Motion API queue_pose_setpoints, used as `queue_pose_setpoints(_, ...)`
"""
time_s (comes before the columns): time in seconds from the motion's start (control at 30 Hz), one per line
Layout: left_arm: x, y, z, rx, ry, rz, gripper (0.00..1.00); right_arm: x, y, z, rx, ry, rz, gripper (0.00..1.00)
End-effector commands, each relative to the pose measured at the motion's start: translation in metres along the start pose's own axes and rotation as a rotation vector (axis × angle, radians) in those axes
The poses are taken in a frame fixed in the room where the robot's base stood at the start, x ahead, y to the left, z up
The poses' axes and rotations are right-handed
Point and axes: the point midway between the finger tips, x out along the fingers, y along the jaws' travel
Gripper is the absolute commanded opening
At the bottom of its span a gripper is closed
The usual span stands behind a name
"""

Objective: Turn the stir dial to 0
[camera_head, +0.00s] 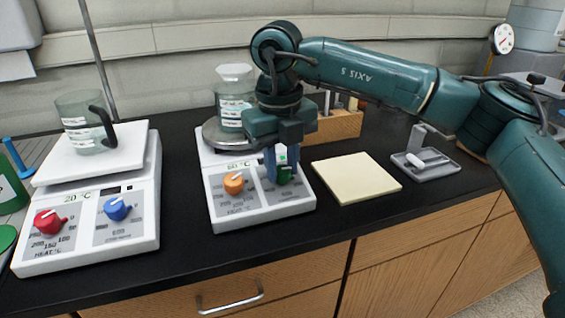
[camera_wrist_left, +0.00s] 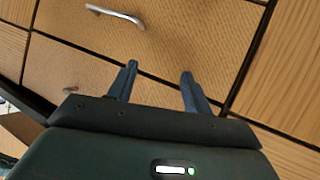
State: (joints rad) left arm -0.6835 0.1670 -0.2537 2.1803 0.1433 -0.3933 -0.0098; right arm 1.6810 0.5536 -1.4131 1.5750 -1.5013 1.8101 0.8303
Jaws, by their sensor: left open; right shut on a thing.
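The middle hot plate stirrer (camera_head: 262,205) has an orange dial (camera_head: 234,183) on the left of its front panel and a green dial (camera_head: 286,175) on the right. My right gripper (camera_head: 279,168) reaches down from above and is shut on the green dial. Its fingers partly hide the dial, so I cannot read its setting. A second hot plate stirrer (camera_head: 88,246) at the left has a red dial (camera_head: 48,222) and a blue dial (camera_head: 117,208). In the left wrist view my left gripper (camera_wrist_left: 158,72) is open and empty, in front of wooden cabinet fronts.
A glass flask (camera_head: 232,100) stands on the middle plate and a beaker (camera_head: 82,125) on the left one. A cream pad (camera_head: 356,180) and a grey tray (camera_head: 432,167) lie to the right. The black worktop (camera_head: 180,225) is clear between the two stirrers.

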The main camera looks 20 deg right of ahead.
Motion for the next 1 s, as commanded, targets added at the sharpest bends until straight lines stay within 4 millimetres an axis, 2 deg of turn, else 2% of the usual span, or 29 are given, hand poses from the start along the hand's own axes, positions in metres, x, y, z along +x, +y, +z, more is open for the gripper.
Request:
queue_pose_setpoints(0.5,0.0018,0.0003,-0.0008,-0.009,0.014,0.004,0.50,-0.0007,0.0022,0.0000,-0.435,-0.004,-0.092,0.04)
queue_pose_setpoints(1.0,-0.0017,-0.0005,0.0047,-0.011,0.011,-0.001,0.50,-0.0012,0.0026,-0.0002,-0.608,-0.005,-0.129,0.04)
